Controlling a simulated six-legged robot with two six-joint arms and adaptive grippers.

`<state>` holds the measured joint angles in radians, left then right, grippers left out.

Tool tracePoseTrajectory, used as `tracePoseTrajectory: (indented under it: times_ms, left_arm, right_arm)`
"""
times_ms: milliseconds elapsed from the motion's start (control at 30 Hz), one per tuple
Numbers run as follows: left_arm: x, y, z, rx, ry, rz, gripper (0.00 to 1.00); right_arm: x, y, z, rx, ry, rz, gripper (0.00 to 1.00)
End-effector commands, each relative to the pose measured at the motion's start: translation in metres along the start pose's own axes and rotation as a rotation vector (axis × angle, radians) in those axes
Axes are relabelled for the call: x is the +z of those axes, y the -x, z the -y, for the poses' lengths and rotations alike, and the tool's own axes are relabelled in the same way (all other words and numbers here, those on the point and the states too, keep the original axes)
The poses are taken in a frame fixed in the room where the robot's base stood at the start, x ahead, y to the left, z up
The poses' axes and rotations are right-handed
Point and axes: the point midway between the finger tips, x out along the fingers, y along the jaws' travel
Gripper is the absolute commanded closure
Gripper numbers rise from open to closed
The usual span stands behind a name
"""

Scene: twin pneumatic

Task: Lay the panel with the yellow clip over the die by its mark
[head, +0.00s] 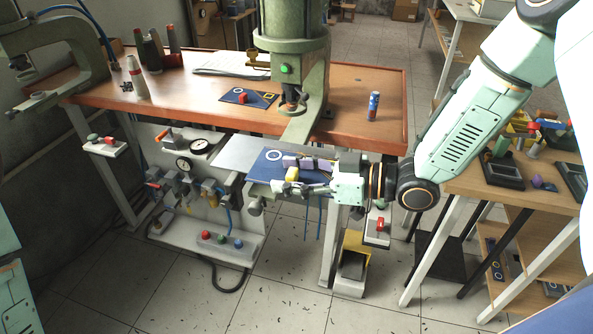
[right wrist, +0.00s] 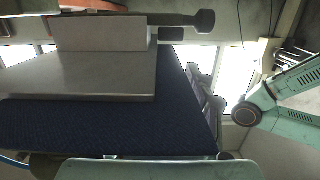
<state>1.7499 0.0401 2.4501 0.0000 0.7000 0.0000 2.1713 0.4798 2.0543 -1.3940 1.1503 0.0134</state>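The dark blue panel with the yellow clip (head: 292,174) has a white ring printed near its far left corner (head: 273,155). My right gripper (head: 300,180) is closed around this panel off the bench's front edge. A lavender block (head: 305,162) shows beside the yellow clip. The panel fills much of the right wrist view as a dark blue sheet (right wrist: 120,128). A grey metal plate (head: 235,154) reaches out behind and left of the panel, under the green press (head: 292,60). I cannot tell the die apart clearly. My left gripper is out of view.
A blue can (head: 373,106) stands to the right. A second press (head: 50,60) is far left. Valves and gauges (head: 198,148) sit below. A wooden side table (head: 470,185) stands right.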

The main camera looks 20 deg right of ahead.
Motion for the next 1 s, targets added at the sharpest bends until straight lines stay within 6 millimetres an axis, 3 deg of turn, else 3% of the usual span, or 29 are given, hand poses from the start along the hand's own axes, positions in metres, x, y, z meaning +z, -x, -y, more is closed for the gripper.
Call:
tracePoseTrajectory:
  times_ms: [600,867,1000]
  left_arm:
    - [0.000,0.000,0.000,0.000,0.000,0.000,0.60]
    - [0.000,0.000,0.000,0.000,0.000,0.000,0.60]
    - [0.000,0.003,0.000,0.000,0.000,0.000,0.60]
  right_arm:
    - [0.000,0.000,0.000,0.000,0.000,0.001,0.99]
    - [0.000,0.000,0.000,0.000,-0.001,0.001,1.00]
    - [-0.012,0.002,0.000,0.000,0.001,-0.001,1.00]
